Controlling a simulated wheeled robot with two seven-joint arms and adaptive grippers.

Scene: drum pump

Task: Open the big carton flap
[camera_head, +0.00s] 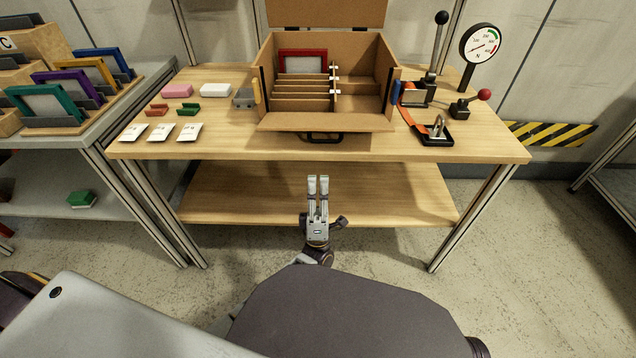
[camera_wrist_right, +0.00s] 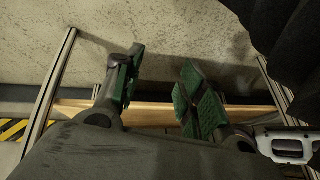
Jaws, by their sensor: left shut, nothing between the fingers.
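The carton (camera_head: 388,62) stands open-topped at the back middle of the wooden table. Its big flap (camera_head: 325,12) rises upright behind the box and is cut off by the picture's top edge. A lower front flap (camera_head: 325,122) is folded outward toward the table's front edge, with a black handle (camera_head: 320,138) below it. My left gripper (camera_head: 318,180) is shut and empty, pointing at the table from in front, apart from the carton. My right gripper (camera_wrist_right: 160,90) shows only in the wrist view, its green-padded fingers apart with nothing seen between them.
Inside the carton are dividers and a red-framed panel (camera_head: 303,60). Left of it lie a pink block (camera_head: 177,90), a white block (camera_head: 215,90) and white cards (camera_head: 160,132). Right of it stand a lever (camera_head: 438,45), a gauge (camera_head: 479,44) and a black holder (camera_head: 434,139). A lower shelf (camera_head: 400,195) is bare.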

